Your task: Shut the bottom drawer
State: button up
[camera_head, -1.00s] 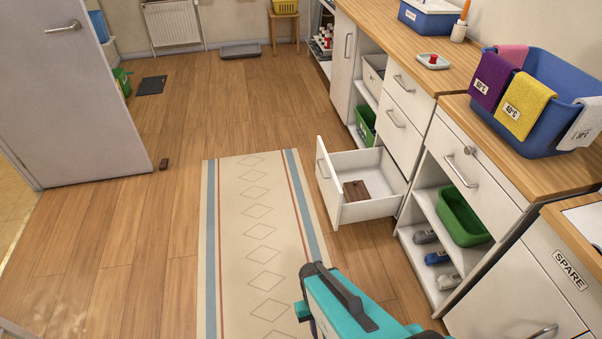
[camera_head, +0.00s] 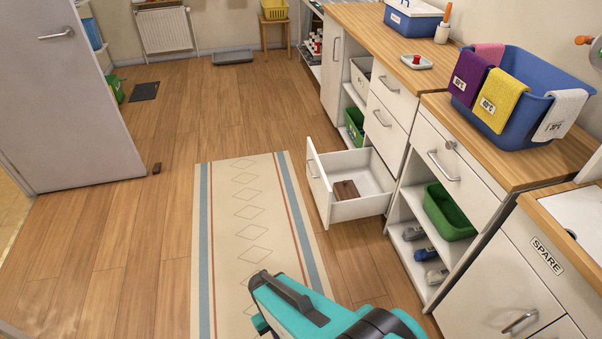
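The bottom drawer (camera_head: 318,187) stands pulled out from the white cabinet into the room, its front facing left. A dark brown flat block (camera_head: 346,190) lies inside it. Two closed drawers (camera_head: 386,116) sit above it in the same cabinet. My arm, teal and dark grey, enters at the bottom of the picture, in front of the open drawer and nearer to me. A dark part at its far left end shows, but the gripper's fingers are not clearly seen. Nothing of mine touches the drawer.
A patterned rug (camera_head: 246,240) lies left of the drawer on the clear wooden floor. Open shelves with a green bin (camera_head: 447,214) and several shoe-like items stand nearer on the right. A blue tub with cloths (camera_head: 527,117) sits on the counter. A door (camera_head: 70,100) stands at left.

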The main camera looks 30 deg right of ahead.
aim_at(375, 184)
jog(key=z, duration=0.05)
jog(key=i, duration=0.95)
jog(key=u, duration=0.15)
jog(key=k, duration=0.9)
jog(key=z, duration=0.15)
jog(key=i, duration=0.65)
